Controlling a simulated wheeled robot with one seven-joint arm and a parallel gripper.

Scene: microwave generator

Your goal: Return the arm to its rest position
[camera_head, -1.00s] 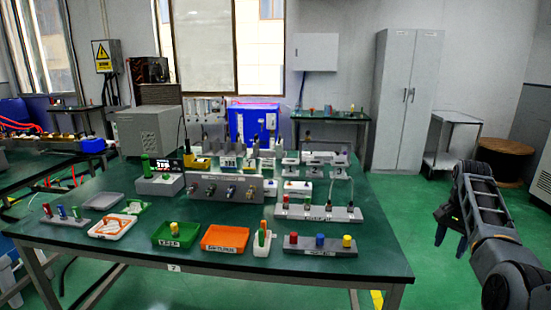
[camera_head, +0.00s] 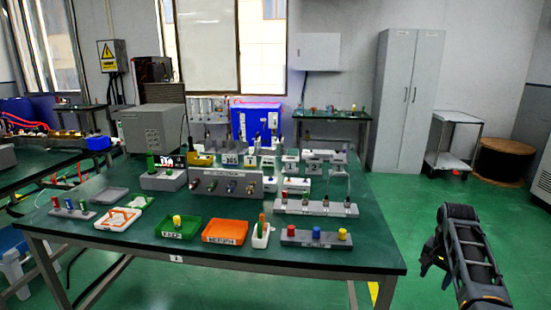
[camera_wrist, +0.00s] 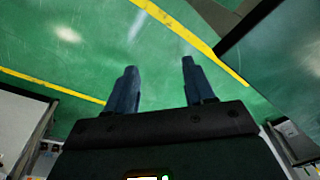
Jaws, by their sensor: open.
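My gripper (camera_wrist: 158,85) shows in the wrist view with its two fingers apart and nothing between them. Green floor with yellow lines lies beyond the fingertips. In the head view my arm is at the lower right, beside the right end of the green table (camera_head: 300,255) and apart from it. The gripper there (camera_head: 435,272) hangs low over the floor, partly hidden by the arm.
The table holds a green tray (camera_head: 163,233), an orange tray (camera_head: 207,240), a rack with coloured caps (camera_head: 330,244) and a grey panel (camera_head: 207,179). A grey cabinet (camera_head: 395,130), a cart (camera_head: 432,158) and a wooden spool (camera_head: 480,167) stand behind. Floor (camera_head: 405,210) right of the table is clear.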

